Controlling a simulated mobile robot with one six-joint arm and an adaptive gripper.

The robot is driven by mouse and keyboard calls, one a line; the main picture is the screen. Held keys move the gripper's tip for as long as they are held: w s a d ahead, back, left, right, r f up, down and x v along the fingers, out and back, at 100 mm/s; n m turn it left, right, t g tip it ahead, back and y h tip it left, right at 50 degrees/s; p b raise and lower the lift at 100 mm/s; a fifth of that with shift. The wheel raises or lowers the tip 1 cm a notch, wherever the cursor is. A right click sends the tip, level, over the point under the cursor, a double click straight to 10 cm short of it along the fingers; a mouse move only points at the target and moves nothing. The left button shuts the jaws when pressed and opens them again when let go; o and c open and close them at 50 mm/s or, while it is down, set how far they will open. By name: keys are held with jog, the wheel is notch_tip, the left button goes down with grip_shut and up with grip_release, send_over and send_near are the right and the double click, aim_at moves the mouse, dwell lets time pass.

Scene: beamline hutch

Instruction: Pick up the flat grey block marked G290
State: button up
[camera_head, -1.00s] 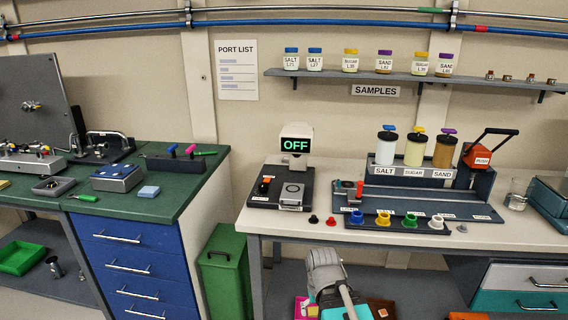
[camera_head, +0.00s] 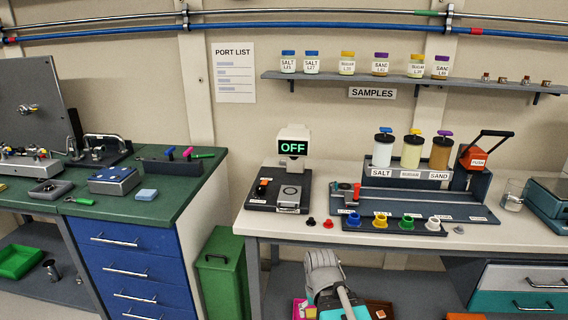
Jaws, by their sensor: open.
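I cannot make out the mark G290 on anything in the head view. A flat grey piece with a recess (camera_head: 51,191) lies on the green bench top at the left; I see no readable mark on it. Near it lies a small light blue block (camera_head: 146,195). Part of my grey arm shows at the bottom centre, in front of the white table. My gripper's fingers do not show.
The green bench (camera_head: 190,200) has blue drawers. Small trays lie on the lower shelf.

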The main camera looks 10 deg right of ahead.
notch_tip(320, 180, up, 15)
jog(key=p, duration=1.4)
jog(key=shift+s+r+p, duration=0.15)
jog(key=shift+p, duration=0.25)
